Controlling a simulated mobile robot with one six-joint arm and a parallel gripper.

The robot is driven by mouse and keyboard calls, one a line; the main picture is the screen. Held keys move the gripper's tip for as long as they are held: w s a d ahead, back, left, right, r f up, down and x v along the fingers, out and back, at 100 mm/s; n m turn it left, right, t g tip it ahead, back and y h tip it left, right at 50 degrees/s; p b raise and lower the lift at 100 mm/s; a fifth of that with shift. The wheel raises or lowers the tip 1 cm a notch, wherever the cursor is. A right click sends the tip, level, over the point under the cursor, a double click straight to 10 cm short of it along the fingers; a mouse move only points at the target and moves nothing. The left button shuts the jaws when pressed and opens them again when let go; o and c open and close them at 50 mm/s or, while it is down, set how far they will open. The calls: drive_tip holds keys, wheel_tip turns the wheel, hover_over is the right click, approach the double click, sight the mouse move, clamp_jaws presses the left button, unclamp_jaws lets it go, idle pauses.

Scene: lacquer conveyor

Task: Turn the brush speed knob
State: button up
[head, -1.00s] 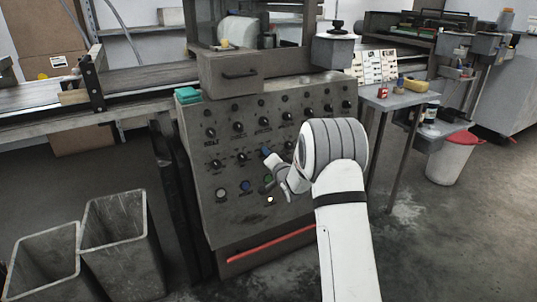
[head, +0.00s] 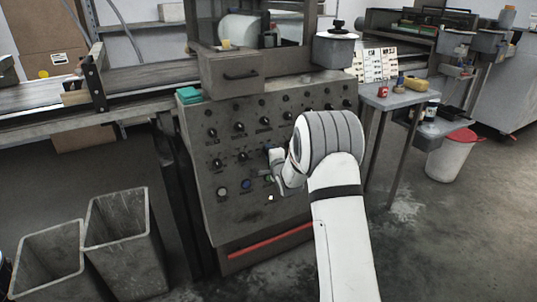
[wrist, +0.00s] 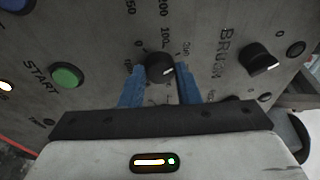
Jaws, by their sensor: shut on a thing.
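The control panel (head: 225,205) slopes up in front of me, with rows of black knobs. In the wrist view the blue fingers of my gripper (wrist: 160,85) stand on both sides of a round black knob (wrist: 160,68), shut on it. Its white pointer line slants toward the right, and scale numbers are printed around it. The word BRUSH is printed between this knob and another black knob (wrist: 260,60) to the right; I cannot tell from the print alone which it names. In the head view my gripper (head: 273,158) is at the panel's middle, partly hidden by my wrist.
A green START button (wrist: 67,75) sits left of the held knob. A small lit lamp (head: 270,198) is low on the panel. A red bar (head: 268,241) runs below. Two grey bins (head: 122,225) stand at left; a side table (head: 400,98) stands at right.

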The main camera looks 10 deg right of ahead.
drive_tip(key=shift+f, duration=0.1)
idle(0.3)
drive_tip(key=o, duration=1)
drive_tip(key=shift+s, duration=0.1)
drive_tip(key=s, duration=0.2)
drive_tip(key=s+p, duration=0.1)
drive_tip(key=s, duration=0.2)
drive_tip(key=s+d+r, duration=0.1)
drive_tip(key=s, duration=0.1)
drive_tip(key=shift+s+p, duration=0.25)
drive_tip(key=shift+p, duration=0.05)
